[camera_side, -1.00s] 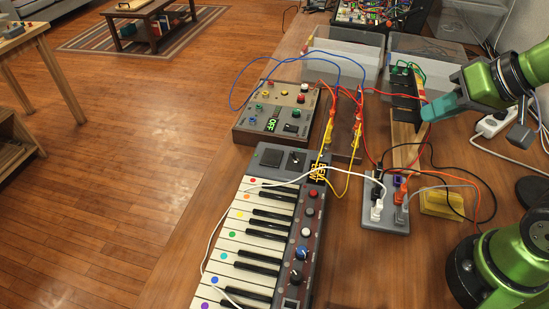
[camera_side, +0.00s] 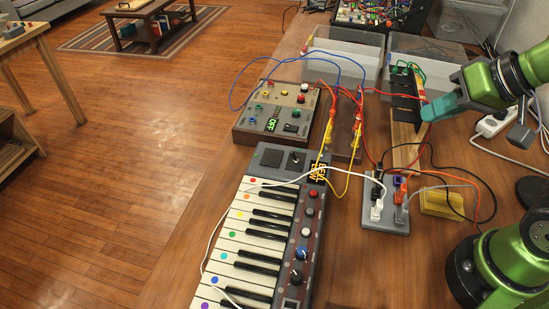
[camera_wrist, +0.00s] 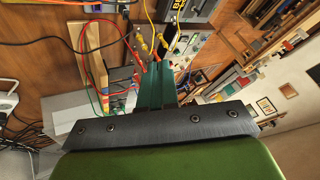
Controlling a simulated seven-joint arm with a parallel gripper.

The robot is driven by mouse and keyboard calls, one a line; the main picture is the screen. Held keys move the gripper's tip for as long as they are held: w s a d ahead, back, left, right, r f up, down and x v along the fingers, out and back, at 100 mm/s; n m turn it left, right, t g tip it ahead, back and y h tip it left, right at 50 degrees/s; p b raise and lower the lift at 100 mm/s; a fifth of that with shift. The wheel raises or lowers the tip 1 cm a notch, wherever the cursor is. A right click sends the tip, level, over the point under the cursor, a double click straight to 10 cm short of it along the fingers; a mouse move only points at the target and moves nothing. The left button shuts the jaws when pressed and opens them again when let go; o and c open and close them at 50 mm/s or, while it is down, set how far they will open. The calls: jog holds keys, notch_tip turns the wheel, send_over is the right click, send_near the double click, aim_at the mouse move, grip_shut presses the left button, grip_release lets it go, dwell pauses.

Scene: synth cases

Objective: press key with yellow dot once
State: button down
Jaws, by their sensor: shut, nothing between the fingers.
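The keyboard (camera_side: 262,240) lies at the front of the bench in the side view, with coloured dots on its white keys. The key with the yellow dot (camera_side: 239,214) is third from the far end, between the orange-dot and green-dot keys. My gripper (camera_side: 428,112) is up at the right, well away from the keyboard, near a black rack of cables. Its teal fingers are shut and empty; they also show shut in the wrist view (camera_wrist: 158,68). The keys cannot be made out in the wrist view.
A white cable (camera_side: 216,232) runs across the keyboard's far end and along its keys. A control box (camera_side: 277,110) with red, blue and yellow leads stands behind it. A power strip (camera_side: 386,205) with plugs and a yellow block (camera_side: 441,203) are to the right.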

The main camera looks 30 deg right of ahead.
dwell(0.4)
jog(key=m+t+y, duration=0.1)
jog(key=m+y, duration=0.1)
jog(key=m, duration=1.6)
send_over(243, 217)
notch_tip(243, 217, down, 9)
jog(key=shift+f, duration=0.25)
jog(key=shift+f, duration=4.3)
